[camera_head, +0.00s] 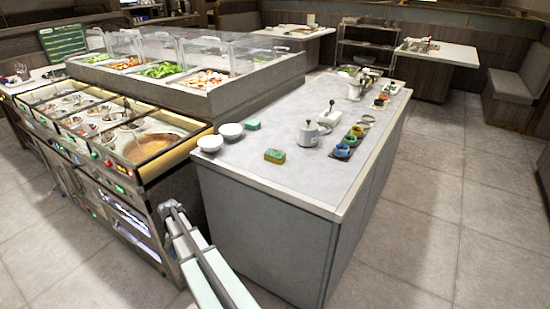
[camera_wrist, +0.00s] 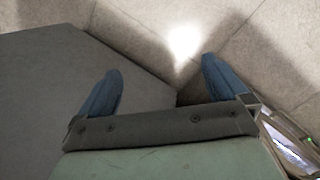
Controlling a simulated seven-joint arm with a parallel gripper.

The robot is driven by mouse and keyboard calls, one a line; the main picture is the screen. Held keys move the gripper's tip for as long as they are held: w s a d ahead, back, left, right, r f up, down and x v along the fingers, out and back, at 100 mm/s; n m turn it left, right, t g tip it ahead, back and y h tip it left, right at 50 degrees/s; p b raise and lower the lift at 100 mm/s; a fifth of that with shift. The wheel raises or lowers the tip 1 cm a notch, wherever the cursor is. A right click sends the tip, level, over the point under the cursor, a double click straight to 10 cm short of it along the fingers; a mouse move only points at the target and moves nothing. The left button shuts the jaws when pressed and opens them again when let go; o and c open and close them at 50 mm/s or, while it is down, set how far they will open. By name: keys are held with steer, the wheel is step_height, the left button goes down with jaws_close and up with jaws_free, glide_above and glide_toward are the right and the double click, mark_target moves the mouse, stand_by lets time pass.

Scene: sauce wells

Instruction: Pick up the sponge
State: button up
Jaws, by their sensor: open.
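A sponge (camera_head: 274,156), yellow with a green top, lies flat on the grey counter (camera_head: 262,180) near its front left part in the head view. A second small green block (camera_head: 253,124), possibly another sponge, lies farther back near the bowls. My gripper (camera_head: 172,208) is low in front of the counter's left end, beside the gap to the sauce station, and well apart from the sponge. In the wrist view my gripper (camera_wrist: 161,67) shows two blue fingers spread wide with nothing between them. The sponge is not in the wrist view.
Two white bowls (camera_head: 211,143) stand at the counter's left edge. A lidded metal pot (camera_head: 308,133) and a dark tray with coloured cups (camera_head: 347,143) stand right of the sponge. The sauce station (camera_head: 120,135) is at the left.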

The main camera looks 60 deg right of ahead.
steer(key=w+d+r+m+t+h, duration=0.1)
steer(key=w+d+r+m, duration=0.2)
steer(key=d+r, duration=1.1)
steer(key=w+d+r+m+t, duration=0.1)
steer(key=w+d+r+m, duration=0.2)
steer(key=d+r, duration=1.2)
steer(key=m, duration=0.2)
glide_toward(275, 153)
steer(key=shift+y, duration=0.4)
steer(key=f, duration=0.8)
steer(key=shift+s+d+f, duration=0.2)
steer(key=shift+d+f, duration=0.05)
steer(key=shift+f, duration=0.05)
steer(key=shift+c, duration=0.5)
steer(key=c, duration=0.7)
steer(key=shift+r, duration=5)
